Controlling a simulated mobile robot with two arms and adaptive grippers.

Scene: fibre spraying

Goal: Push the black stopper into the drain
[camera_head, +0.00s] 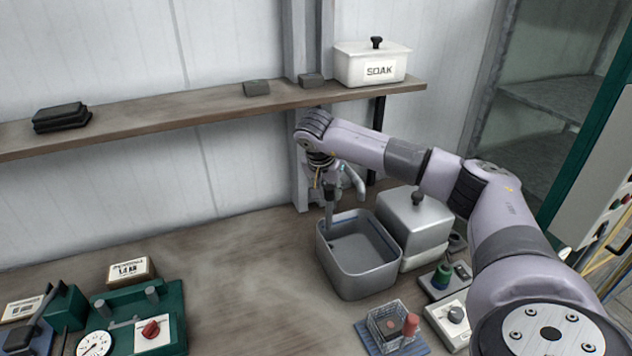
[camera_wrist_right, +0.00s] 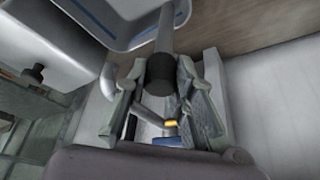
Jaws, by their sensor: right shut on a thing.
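My right gripper (camera_head: 329,183) points down at the back left of a grey metal basin (camera_head: 372,280). It is shut on a grey rod (camera_head: 329,212) whose lower end reaches down into the basin. In the right wrist view, a black cylindrical part (camera_wrist_right: 161,73) of the held thing sits between the fingers (camera_wrist_right: 163,105). The rod runs from it past the basin's blue-edged rim (camera_wrist_right: 95,30). I cannot tell whether this black part is the stopper. I see no drain opening inside the basin. My left gripper is out of view.
A grey tap (camera_head: 356,184) is close behind the gripper. A lidded metal box (camera_head: 408,228) stands right of the basin. A wire basket (camera_head: 390,322) and a control box (camera_head: 452,318) are in front. A shelf (camera_head: 200,101) runs above.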

